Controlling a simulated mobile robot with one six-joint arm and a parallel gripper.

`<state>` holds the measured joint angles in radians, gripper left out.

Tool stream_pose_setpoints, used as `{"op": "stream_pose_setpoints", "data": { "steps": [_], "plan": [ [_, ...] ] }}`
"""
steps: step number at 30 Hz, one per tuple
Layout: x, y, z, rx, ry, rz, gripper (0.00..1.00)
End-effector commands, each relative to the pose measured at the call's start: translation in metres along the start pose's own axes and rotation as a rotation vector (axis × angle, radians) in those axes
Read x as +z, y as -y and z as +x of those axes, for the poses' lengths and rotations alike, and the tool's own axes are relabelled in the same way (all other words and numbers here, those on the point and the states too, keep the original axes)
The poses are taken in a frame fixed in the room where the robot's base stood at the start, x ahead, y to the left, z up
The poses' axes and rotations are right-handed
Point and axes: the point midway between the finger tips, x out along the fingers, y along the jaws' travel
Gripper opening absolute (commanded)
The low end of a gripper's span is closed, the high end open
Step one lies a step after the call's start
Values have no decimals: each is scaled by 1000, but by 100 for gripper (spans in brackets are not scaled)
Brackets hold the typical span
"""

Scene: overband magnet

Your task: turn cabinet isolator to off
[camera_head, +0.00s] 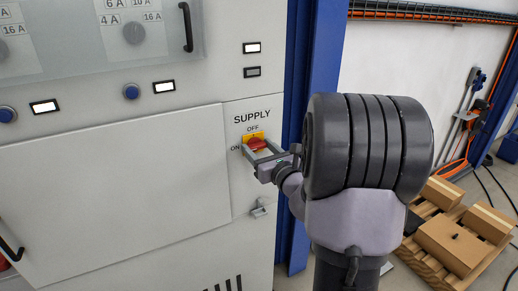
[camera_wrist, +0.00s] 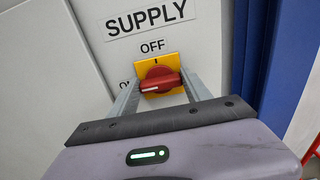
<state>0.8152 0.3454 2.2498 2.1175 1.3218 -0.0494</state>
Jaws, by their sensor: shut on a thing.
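The cabinet isolator is a red rotary handle (camera_head: 257,144) on a yellow plate (camera_wrist: 172,65), under the SUPPLY label, with OFF at the top and ON at the left. In the wrist view the red handle (camera_wrist: 160,82) lies roughly level, slightly tilted, its white mark toward the left, the ON side. My gripper (camera_head: 259,150) is at the handle from the front, with one finger on each side. It also shows in the wrist view (camera_wrist: 161,92), shut on the handle. The ON label is partly hidden by a finger in the wrist view.
The grey cabinet door (camera_head: 120,190) is closed, with a black pull at its lower left. A small latch (camera_head: 259,208) sits below the isolator. A blue post (camera_head: 325,55) stands right of the cabinet. A pallet with cardboard boxes (camera_head: 450,245) is on the floor at right.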

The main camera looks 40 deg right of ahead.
Motion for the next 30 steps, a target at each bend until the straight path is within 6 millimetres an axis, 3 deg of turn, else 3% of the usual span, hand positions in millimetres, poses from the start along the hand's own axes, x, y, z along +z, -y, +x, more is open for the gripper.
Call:
{"op": "stream_pose_setpoints", "data": {
  "steps": [11,30],
  "plan": [
    [2,0,0,0,-2,80,16],
    [4,2,0,-1,-3,650,16]
  ]
}}
